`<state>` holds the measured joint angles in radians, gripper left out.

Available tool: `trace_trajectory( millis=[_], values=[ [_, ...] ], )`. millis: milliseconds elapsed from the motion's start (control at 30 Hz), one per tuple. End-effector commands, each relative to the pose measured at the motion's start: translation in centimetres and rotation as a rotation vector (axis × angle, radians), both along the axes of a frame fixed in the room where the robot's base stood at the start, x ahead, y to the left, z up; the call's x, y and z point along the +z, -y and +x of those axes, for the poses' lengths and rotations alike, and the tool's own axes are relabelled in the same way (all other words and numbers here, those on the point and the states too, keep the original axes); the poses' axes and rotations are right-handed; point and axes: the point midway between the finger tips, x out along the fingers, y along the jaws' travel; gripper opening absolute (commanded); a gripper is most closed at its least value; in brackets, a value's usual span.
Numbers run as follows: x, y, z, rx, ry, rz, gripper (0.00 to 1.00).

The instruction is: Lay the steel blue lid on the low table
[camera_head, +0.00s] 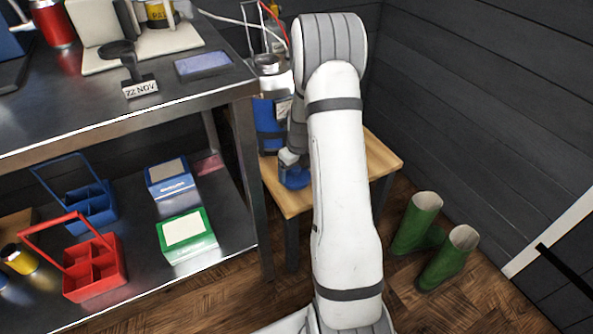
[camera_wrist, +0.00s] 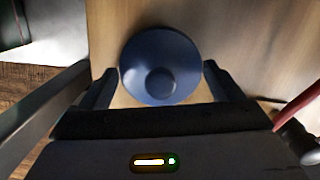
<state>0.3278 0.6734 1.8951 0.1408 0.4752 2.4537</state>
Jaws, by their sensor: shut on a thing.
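The steel blue lid is a round disc with a knob; it shows in the wrist view (camera_wrist: 160,62) between my two fingers and in the head view (camera_head: 294,178) at the end of my arm. My gripper (camera_wrist: 160,85) is shut on the lid. The low table (camera_head: 290,200) has a light wooden top and lies below the lid, also filling the background in the wrist view (camera_wrist: 235,40). I cannot tell whether the lid touches the table top. My arm hides the middle of the table.
A blue container (camera_head: 268,125) stands on the table behind the lid. A steel bench (camera_head: 150,105) with a lower shelf is close on the left. Green boots (camera_head: 418,222) stand on the floor at the right. The table's front left corner looks bare.

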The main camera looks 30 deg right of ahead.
Motion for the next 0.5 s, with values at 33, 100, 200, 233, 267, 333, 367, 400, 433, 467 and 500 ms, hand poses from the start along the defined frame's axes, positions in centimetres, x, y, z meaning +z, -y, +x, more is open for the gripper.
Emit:
trace_trajectory(
  millis=[33, 100, 200, 233, 267, 333, 367, 400, 433, 467, 500],
  values=[
    [0.20, 0.05, 0.06, 0.000, 0.002, 0.000, 0.56],
    [0.22, 0.05, 0.06, 0.000, 0.002, 0.000, 0.56],
    [0.09, 0.06, 0.04, 0.000, 0.001, -0.001, 0.56],
    [-0.01, 0.06, 0.04, 0.000, 0.001, -0.001, 0.56],
    [-0.11, 0.07, 0.04, 0.000, 0.001, -0.001, 0.56],
    [-0.07, 0.08, 0.03, 0.000, 0.001, -0.001, 0.91],
    [-0.07, 0.08, 0.02, 0.000, 0.001, -0.001, 0.94],
    [-0.07, 0.09, 0.02, 0.000, 0.001, -0.001, 0.97],
    [-0.07, 0.09, 0.02, 0.000, 0.001, -0.001, 0.99],
    [-0.07, 0.09, 0.01, 0.000, 0.001, -0.001, 1.00],
    [-0.07, 0.10, 0.01, -0.001, 0.001, -0.001, 1.00]
  ],
)
